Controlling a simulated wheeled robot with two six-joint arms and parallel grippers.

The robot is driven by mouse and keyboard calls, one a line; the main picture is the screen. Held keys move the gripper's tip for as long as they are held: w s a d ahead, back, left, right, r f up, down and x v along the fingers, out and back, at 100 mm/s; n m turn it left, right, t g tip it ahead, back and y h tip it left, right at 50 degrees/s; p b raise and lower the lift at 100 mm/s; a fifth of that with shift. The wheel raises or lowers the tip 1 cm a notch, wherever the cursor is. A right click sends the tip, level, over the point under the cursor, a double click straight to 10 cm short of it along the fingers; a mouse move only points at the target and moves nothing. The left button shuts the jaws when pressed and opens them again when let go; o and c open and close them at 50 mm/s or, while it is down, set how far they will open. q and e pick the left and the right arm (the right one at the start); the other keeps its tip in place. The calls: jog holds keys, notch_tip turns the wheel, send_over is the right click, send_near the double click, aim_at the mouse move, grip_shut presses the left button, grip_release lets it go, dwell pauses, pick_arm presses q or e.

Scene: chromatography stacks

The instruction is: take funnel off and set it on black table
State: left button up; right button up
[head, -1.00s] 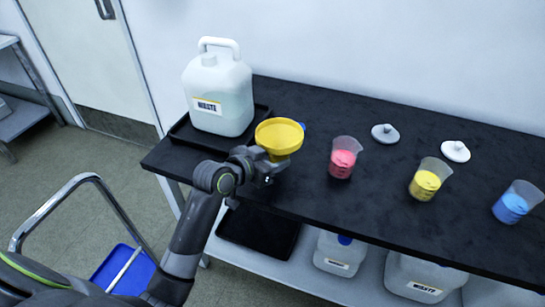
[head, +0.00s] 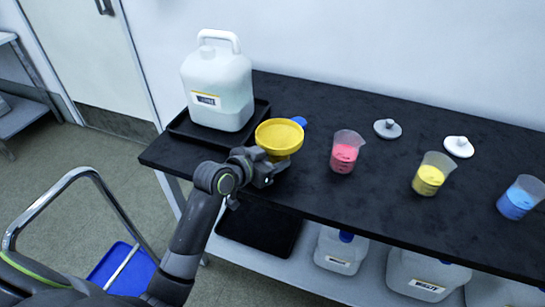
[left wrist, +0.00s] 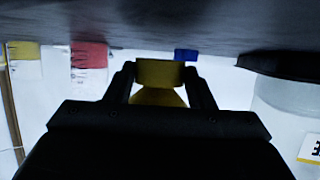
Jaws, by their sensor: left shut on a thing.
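The yellow funnel (head: 279,135) is upright with its wide mouth up, near the front left of the black table (head: 300,185). My left gripper (head: 270,172) is shut on the funnel's lower part, below the bowl. In the left wrist view, which looks upside down, the funnel (left wrist: 160,73) sits between the two fingers, close to the table surface. I cannot tell whether it touches the table. The white waste jug (head: 218,90) stands in a black tray (head: 180,128) behind and left, apart from the funnel. My right gripper is out of view.
A blue cap (head: 299,121) lies just behind the funnel. Beakers with pink (head: 344,155), yellow (head: 429,178) and blue (head: 517,200) contents stand to the right. More jugs are on the lower shelf.

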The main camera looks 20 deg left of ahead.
pick_arm(q)
jog(key=shift+f, duration=0.15)
dwell(0.3)
jog(key=shift+f, duration=0.45)
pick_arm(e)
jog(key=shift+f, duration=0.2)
pick_arm(q)
jog(key=shift+f, duration=0.35)
jog(key=o, duration=1.1)
jog(key=p+v, duration=0.1)
jog(key=v, duration=1.6)
jog(key=shift+s+r, duration=0.2)
jog(key=shift+r, duration=0.05)
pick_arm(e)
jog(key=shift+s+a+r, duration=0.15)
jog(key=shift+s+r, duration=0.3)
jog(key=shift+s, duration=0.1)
